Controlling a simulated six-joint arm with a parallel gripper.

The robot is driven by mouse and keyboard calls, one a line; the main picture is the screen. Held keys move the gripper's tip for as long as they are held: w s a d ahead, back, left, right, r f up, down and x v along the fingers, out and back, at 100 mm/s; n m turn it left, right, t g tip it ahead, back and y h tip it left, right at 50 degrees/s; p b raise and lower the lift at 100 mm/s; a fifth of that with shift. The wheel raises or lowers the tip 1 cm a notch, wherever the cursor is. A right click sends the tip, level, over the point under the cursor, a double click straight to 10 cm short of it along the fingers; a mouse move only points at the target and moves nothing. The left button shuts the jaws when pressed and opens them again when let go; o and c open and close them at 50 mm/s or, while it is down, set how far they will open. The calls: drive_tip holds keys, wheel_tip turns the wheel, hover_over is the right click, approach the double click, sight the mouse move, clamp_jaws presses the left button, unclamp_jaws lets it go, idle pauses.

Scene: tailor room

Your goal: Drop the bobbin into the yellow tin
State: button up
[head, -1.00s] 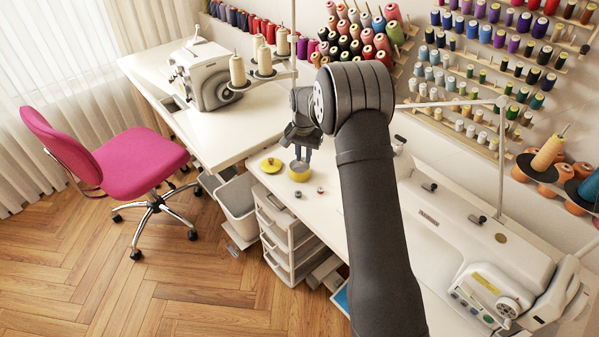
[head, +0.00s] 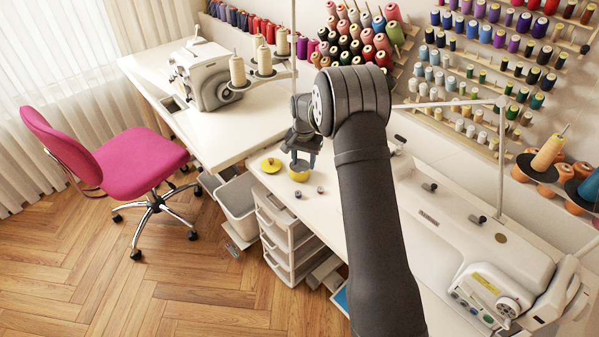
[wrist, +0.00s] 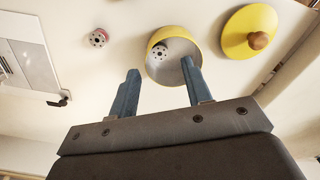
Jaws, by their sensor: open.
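The yellow tin (head: 300,174) stands open on the white table. In the wrist view, the tin (wrist: 196,40) shows its pale inside. A dark bobbin (wrist: 160,51) with a reddish edge shows inside its rim, towards the left wall; I cannot tell whether it rests on the bottom. My gripper (head: 301,161) is open above the tin. In the wrist view, the fingers of my gripper (wrist: 160,68) are spread with nothing between them. The bobbin is hidden in the head view.
The yellow lid (head: 271,165) lies beside the tin; its wooden knob shows in the wrist view (wrist: 258,40). Two small bobbins lie on the table, one near the front edge (head: 298,194) and one further right (head: 320,189). A sewing machine (head: 478,245) stands to the right.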

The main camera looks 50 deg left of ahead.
wheel_tip(320, 180, up, 17)
idle(0.4)
wheel_tip(320, 180, down, 17)
drive_tip(key=shift+f, duration=0.1)
wheel_tip(320, 180, up, 2)
drive_tip(key=shift+r, duration=0.25)
idle(0.4)
